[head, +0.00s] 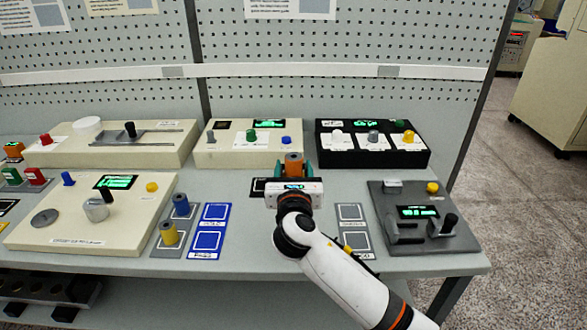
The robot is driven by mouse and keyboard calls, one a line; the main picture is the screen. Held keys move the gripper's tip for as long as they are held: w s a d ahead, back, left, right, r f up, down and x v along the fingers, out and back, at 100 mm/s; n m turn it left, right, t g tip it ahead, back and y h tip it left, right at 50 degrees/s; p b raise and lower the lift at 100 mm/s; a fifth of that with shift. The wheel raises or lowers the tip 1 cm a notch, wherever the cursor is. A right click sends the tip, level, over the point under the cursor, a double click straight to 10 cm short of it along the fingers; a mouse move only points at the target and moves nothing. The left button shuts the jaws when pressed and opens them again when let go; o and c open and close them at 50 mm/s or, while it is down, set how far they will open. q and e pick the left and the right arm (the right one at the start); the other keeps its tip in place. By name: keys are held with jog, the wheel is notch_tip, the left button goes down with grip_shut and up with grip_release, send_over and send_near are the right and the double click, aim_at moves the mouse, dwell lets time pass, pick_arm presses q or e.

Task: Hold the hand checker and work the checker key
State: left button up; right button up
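My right gripper (293,172) is over the middle of the bench, its arm coming in from the lower right. Its teal fingers stand on either side of a copper-orange spindle (293,158); I cannot tell whether they press on it. The gripper body hides the spindle's lower part and most of a dark pad (258,187). A dark grey unit (425,232) at the right has a green display, a yellow button (432,187) and a black-knobbed lever (449,221). I cannot tell which unit is the hand checker. My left gripper is not in view.
Cream control boxes (110,145) and a black box (372,160) line the back. A large cream panel (60,225) is at the left. Blue (180,204) and yellow (169,233) spindles stand on grey pads beside blue-framed pads (208,242). Grey pads (350,212) lie right of my gripper.

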jog(key=shift+f+b, duration=1.85)
jog(key=shift+f, duration=1.9)
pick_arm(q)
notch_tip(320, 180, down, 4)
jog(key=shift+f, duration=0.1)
pick_arm(e)
jog(key=shift+f, duration=0.15)
pick_arm(q)
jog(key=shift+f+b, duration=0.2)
jog(key=shift+b, duration=0.1)
pick_arm(e)
jog(key=shift+f, duration=0.65)
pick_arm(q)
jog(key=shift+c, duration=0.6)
pick_arm(e)
jog(key=shift+f, duration=0.1)
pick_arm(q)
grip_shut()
pick_arm(e)
jog(key=shift+s+f, duration=0.1)
